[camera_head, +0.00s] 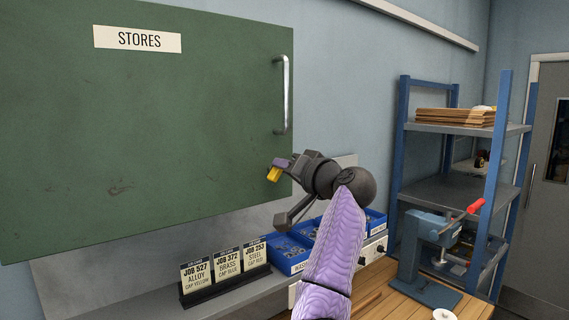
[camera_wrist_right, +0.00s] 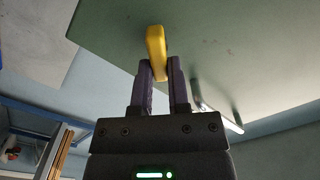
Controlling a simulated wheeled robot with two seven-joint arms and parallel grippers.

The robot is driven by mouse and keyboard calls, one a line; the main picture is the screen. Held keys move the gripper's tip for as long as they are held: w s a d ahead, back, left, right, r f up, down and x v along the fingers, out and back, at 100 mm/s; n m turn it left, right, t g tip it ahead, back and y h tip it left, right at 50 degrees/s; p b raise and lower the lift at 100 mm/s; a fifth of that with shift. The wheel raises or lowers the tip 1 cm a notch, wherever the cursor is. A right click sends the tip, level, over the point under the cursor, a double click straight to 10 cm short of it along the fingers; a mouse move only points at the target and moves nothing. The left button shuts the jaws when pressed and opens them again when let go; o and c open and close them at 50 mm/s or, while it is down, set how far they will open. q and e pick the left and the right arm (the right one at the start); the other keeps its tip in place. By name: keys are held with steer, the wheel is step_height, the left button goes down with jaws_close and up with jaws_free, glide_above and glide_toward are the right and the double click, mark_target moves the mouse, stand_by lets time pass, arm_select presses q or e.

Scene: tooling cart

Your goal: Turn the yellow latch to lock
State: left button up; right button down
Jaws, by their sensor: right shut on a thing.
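The yellow latch (camera_head: 273,174) is on the lower right part of the green STORES cabinet door (camera_head: 150,110). In the right wrist view the latch (camera_wrist_right: 156,50) stands out from the green door (camera_wrist_right: 225,40), its near end between my fingertips. My right gripper (camera_head: 282,165) is shut on the latch; its purple fingers (camera_wrist_right: 160,72) sit on either side of it. In the head view the fingers partly cover the latch. My left gripper is not in view.
A metal handle (camera_head: 284,95) is on the door above the latch. Below are job cards (camera_head: 227,267), blue bins (camera_head: 288,252) and a wooden bench with a blue press (camera_head: 425,250). A blue shelf rack (camera_head: 465,128) stands at the right.

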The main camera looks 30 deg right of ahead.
steer(key=shift+d+f+m+p, duration=0.1)
steer(key=shift+f+m+p, duration=0.1)
steer(key=shift+m+p, duration=1.75)
steer(key=shift+d+f+m+p, duration=0.15)
steer(key=shift+m+p, duration=0.6)
steer(key=shift+m, duration=2.3)
steer(key=shift+f, duration=0.1)
steer(key=c, duration=0.6)
jaws_free()
steer(key=s+b, duration=0.3)
steer(key=s, duration=0.7)
steer(key=shift+d, duration=0.35)
